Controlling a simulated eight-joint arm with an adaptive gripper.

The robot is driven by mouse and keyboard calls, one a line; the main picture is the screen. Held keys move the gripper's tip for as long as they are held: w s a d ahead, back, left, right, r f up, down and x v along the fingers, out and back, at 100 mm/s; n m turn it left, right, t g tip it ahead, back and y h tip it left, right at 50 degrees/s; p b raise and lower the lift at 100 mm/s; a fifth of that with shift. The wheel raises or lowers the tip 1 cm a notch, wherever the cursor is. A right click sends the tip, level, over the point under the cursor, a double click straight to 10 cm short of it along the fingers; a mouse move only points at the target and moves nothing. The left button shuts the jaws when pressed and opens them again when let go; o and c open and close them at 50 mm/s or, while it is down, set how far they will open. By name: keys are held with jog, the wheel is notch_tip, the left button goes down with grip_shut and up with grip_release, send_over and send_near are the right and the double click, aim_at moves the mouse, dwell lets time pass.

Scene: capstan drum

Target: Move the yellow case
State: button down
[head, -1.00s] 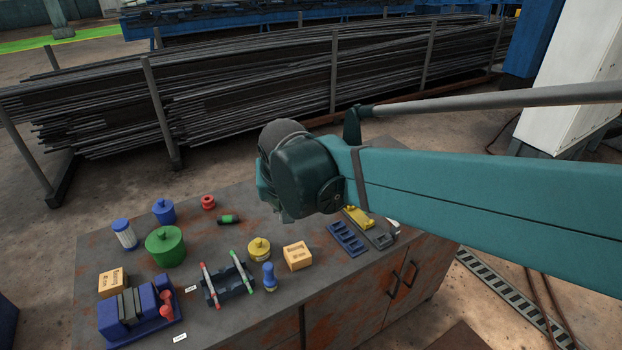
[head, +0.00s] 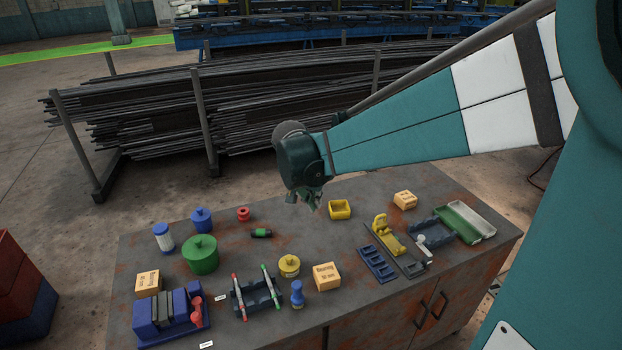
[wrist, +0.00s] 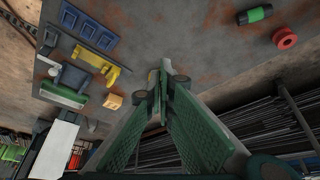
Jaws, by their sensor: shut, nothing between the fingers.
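The yellow case (head: 340,209) is a small open-topped yellow box standing on the far side of the grey, rust-stained bench, right of my gripper in the head view. My gripper (head: 312,206) is in the air above the bench, apart from the case, and points down. In the wrist view my gripper (wrist: 158,92) has its two long green fingers meeting at the tips, with nothing held.
Near the case are a bearing box (head: 405,200), a yellow tool (head: 388,236), a blue slotted rack (head: 377,263) and a green-and-white tray (head: 465,222). A green-banded black cylinder (head: 261,233) and red spool (head: 243,214) lie left. Bare bench surrounds the case.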

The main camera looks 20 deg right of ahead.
jog(key=w+d+f+m+g+h+p, duration=0.1)
jog(key=w+d+f+m, duration=0.1)
jog(key=w+f, duration=0.3)
jog(key=w+d+f+m+g+h+p, duration=0.1)
jog(key=w+d+f+m, duration=0.2)
jog(key=w+f, duration=0.2)
jog(key=w+d+f+m+g+h+p, duration=0.1)
jog(key=w+d+f+m, duration=0.1)
jog(key=w+f, duration=0.3)
jog(key=shift+w+d+f+m+p, duration=0.2)
jog(key=shift+d+f+m+p, duration=0.15)
jog(key=shift+f+m, duration=0.35)
jog(key=shift+d, duration=0.1)
send_near(345, 201)
jog(key=s+d+f, duration=0.1)
jog(key=d, duration=0.1)
jog(key=s+d+f, duration=0.2)
jog(key=shift+s+f+b, duration=0.2)
jog(key=shift+s+b, duration=0.1)
jog(key=shift+b, duration=0.1)
jog(key=shift+a+f, duration=0.2)
jog(key=shift+f, duration=0.35)
jog(key=shift+f+b, duration=0.25)
jog(key=shift+b, duration=0.2)
